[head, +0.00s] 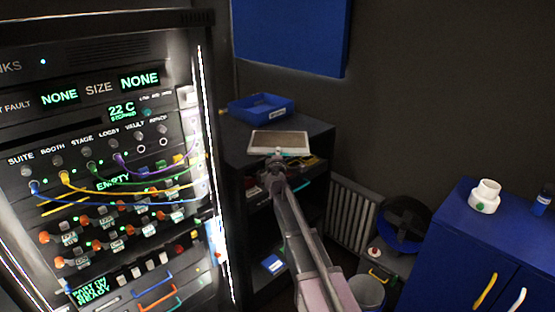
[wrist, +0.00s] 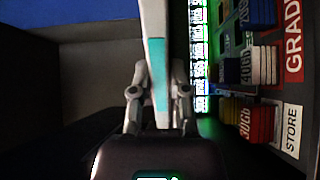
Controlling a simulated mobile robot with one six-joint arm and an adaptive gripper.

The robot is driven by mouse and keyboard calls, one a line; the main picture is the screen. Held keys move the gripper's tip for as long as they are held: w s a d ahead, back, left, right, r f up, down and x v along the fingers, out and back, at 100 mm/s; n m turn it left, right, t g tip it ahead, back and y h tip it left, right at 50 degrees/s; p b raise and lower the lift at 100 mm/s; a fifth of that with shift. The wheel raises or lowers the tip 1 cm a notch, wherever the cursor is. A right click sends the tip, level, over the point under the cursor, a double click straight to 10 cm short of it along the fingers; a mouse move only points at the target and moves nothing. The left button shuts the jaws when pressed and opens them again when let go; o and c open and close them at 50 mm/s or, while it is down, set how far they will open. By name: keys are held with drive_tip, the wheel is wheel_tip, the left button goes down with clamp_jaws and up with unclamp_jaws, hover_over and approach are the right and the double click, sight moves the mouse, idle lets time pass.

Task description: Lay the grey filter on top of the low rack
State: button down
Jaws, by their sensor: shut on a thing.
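The grey filter (head: 280,142) is a flat panel with a pale frame and a grey-brown face. It lies about level over the top of the low rack (head: 234,143), near its front edge. I cannot tell whether it touches the top. My gripper (head: 273,166) is shut on the filter's near edge. In the wrist view my gripper (wrist: 158,90) has its two fingers on either side of the filter (wrist: 155,45), seen edge-on as a pale strip with a teal band.
A blue tray (head: 261,107) stands at the back of the rack top. A tall lit equipment rack (head: 110,130) with cables is on the left. A blue cabinet (head: 450,240) with a white round part (head: 485,197) is on the right. A radiator (head: 352,215) stands behind.

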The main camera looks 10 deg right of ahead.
drive_tip(key=shift+f, duration=0.25)
drive_tip(key=c, duration=0.6)
unclamp_jaws()
drive_tip(key=shift+r, duration=0.1)
drive_tip(key=shift+r, duration=0.15)
drive_tip(key=s, duration=0.4)
drive_tip(key=s+a, duration=0.1)
drive_tip(key=s, duration=0.3)
drive_tip(key=s+a, duration=0.1)
drive_tip(key=s, duration=0.3)
drive_tip(key=shift+d, duration=0.15)
